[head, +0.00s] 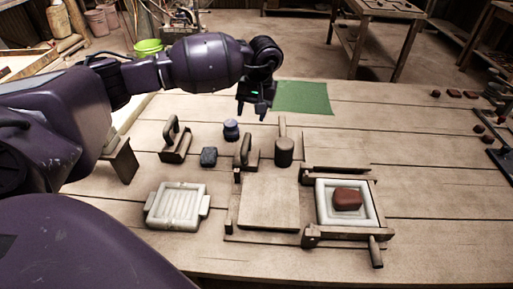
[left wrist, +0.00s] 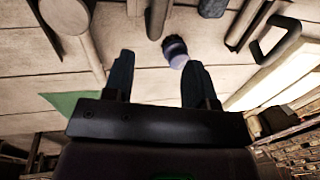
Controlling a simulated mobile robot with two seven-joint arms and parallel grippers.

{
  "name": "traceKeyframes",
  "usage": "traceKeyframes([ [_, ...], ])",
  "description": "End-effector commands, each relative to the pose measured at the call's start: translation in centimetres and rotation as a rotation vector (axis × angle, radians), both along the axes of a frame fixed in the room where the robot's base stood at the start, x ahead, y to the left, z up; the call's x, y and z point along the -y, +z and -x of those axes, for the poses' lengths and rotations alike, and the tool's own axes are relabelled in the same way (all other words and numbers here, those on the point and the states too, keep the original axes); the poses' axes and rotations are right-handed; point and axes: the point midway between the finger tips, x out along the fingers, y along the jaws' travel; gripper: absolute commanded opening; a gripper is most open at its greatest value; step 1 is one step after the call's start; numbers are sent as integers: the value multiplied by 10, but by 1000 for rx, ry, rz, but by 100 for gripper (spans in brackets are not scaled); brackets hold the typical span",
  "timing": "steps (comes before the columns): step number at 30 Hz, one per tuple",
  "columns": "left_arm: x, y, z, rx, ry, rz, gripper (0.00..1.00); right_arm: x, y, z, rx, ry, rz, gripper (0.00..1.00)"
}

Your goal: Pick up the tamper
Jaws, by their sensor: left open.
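My left gripper (head: 251,112) is open and empty above the back of the bench; it also shows in the left wrist view (left wrist: 156,65). A wooden cylinder with a stick handle (head: 284,151) sits to its right and nearer the front; in the wrist view it is at the upper left (left wrist: 66,12). A small blue-purple round piece with a pale band (head: 231,131) stands just in front of the gripper; in the wrist view it is near the right finger (left wrist: 174,48). I cannot tell for certain which of these is the tamper. The right gripper is not in view.
Two handled wooden pieces (head: 174,150) (head: 246,157) and a dark block (head: 208,157) lie nearby. A green sheet (head: 303,97) lies behind.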

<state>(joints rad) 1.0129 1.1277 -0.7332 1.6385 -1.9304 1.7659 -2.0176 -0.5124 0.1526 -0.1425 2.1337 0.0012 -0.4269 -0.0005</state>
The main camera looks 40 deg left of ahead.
Motion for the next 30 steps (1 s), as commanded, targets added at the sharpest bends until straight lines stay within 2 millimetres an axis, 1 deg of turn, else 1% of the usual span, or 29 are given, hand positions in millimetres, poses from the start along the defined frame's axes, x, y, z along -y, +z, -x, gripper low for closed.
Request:
traceKeyframes([
  [5,-1,-12,2,-3,1,1,52,2,-7,11,-25,-5,1,43],
  [10,-5,-36,5,-5,1,1,52,2,-12,16,-39,-7,2,43],
  [14,-7,-52,6,-4,2,2,52,2,-14,16,-41,-6,1,43],
  [20,-7,-61,8,0,0,1,52,2,-11,10,-29,-1,2,43],
  [22,-6,-67,10,-2,0,3,52,2,-11,9,-27,0,4,43],
  [27,-4,-91,17,-4,1,3,52,2,-13,10,-30,1,5,43],
  [30,-7,-103,17,-4,2,2,52,3,-16,11,-36,0,5,43],
])
